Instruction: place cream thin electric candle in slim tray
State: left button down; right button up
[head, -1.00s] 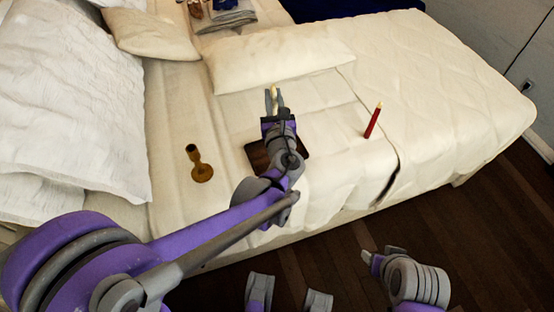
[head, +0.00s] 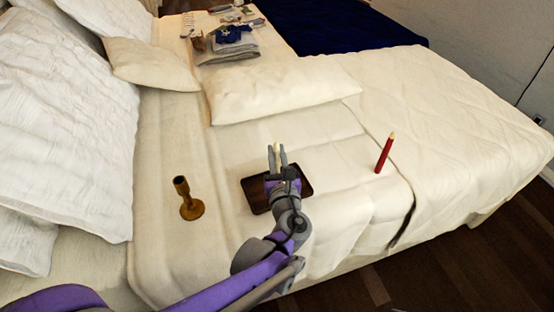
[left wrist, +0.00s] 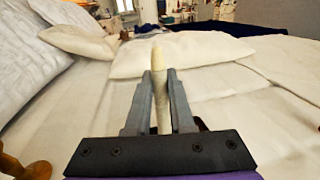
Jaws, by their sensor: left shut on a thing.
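The cream thin electric candle (head: 276,148) is upright between the fingers of my left gripper (head: 277,158), which is shut on it. In the left wrist view the candle (left wrist: 159,78) stands between the fingertips (left wrist: 159,100), its top rising above them. The slim tray (head: 256,197) is a dark brown rectangle on the bed. My left gripper overlaps the tray in the head view, and its wrist hides part of it. I cannot tell how far the candle's base is above the tray or bed. My right gripper is out of view.
A brass-coloured candle holder (head: 187,199) stands to the left. A long cream pillow (head: 285,88) lies behind, with folded clothes (head: 228,50) farther back. The bed around the tray is clear.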

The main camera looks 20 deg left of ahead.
pick_arm(q)
jog(key=shift+f, duration=0.85)
jog(key=c, duration=0.8)
grip_release()
jog(key=shift+r, duration=0.2)
jog(key=p+v, duration=0.1)
jog(key=v, duration=1.1)
jog(key=shift+f, duration=0.1)
